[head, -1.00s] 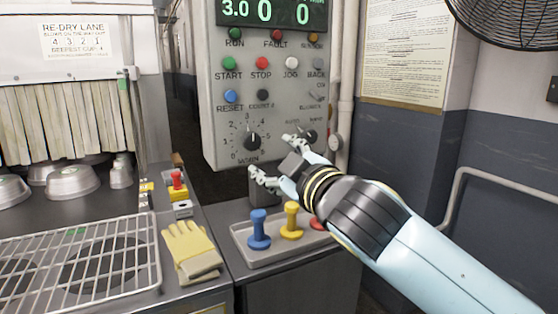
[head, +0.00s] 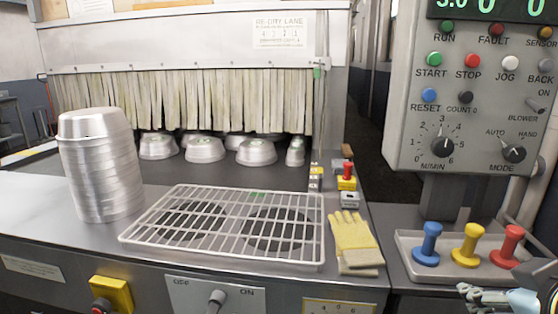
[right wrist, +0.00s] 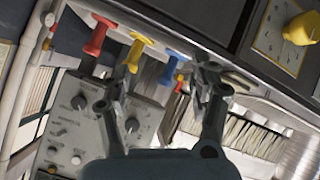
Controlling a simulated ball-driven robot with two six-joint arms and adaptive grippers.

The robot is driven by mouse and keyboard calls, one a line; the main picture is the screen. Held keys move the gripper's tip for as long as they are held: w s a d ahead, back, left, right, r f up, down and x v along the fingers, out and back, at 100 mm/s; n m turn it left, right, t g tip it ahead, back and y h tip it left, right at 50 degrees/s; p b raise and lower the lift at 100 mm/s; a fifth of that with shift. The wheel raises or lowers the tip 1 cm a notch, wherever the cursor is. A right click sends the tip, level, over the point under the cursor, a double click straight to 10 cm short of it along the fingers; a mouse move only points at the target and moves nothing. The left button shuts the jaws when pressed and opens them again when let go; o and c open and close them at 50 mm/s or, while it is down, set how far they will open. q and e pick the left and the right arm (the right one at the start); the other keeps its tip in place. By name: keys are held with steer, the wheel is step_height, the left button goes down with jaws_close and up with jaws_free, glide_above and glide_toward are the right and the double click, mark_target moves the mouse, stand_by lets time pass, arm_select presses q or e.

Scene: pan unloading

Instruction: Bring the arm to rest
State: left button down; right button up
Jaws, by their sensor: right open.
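My right gripper (head: 482,292) shows only in part at the bottom right corner of the head view, low in front of the peg tray (head: 410,263). In the right wrist view, the right gripper (right wrist: 162,82) has its two fingers spread well apart with nothing between them. The red peg (right wrist: 98,36), yellow peg (right wrist: 136,50) and blue peg (right wrist: 170,70) show beyond the fingers there. I cannot tell the exact gap to the tray. Most of my right arm is outside the head view. My left gripper is not in view.
A control panel (head: 470,110) with buttons and dials stands at the right. A wire rack (head: 225,240) and yellow gloves (head: 355,240) lie on the counter. A tall stack of metal pans (head: 98,165) stands left. Several pans sit by the strip curtain (head: 180,103).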

steer(key=s+a+f+g+y, duration=0.1)
steer(key=s+a+f+g, duration=0.15)
steer(key=s, duration=0.25)
steer(key=s+a+f+m+g+y, duration=0.1)
steer(key=s+f+g, duration=0.15)
steer(key=s, duration=0.25)
steer(key=s+a+f+g+y, duration=0.1)
steer(key=s+a+f+g, duration=0.1)
steer(key=s+f, duration=0.15)
steer(key=s+d+f+g+b, duration=0.1)
steer(key=s+f+b, duration=0.1)
steer(key=f, duration=1.3)
steer(key=s+d+f+b, duration=0.1)
steer(key=d+f, duration=0.1)
steer(key=f, duration=1.2)
steer(key=s+f+g+b, duration=0.1)
steer(key=s+f+b, duration=0.1)
steer(key=s+f, duration=1.5)
steer(key=shift+s+d+f+m, duration=0.3)
steer(key=shift+s+m, duration=0.1)
steer(key=shift+s, duration=0.15)
steer(key=shift+g, duration=0.3)
